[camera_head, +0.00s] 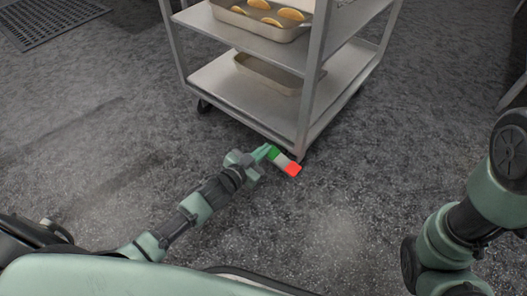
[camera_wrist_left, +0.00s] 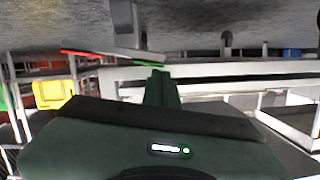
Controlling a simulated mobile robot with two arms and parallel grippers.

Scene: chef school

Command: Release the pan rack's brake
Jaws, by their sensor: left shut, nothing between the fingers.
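The pan rack (camera_head: 222,86) is a grey metal shelf unit on casters, at the top middle of the head view. A brake pedal (camera_head: 284,160) with green, white and red sections sticks out low at its near corner. My left gripper (camera_head: 266,151) is shut and empty, with its fingertips at the pedal's green end; I cannot tell whether they touch. In the left wrist view the shut fingers (camera_wrist_left: 159,88) point towards a flat bar with a red edge (camera_wrist_left: 88,53), which looks like the pedal. My right arm shows at the right, but its gripper is out of view.
Baking pans stand on the rack's shelves, the upper one (camera_head: 262,25) holding several bread pieces. A dark floor grate (camera_head: 50,22) lies at the top left. The grey floor around the rack is mostly clear. A yellow object (camera_wrist_left: 52,94) shows in the left wrist view.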

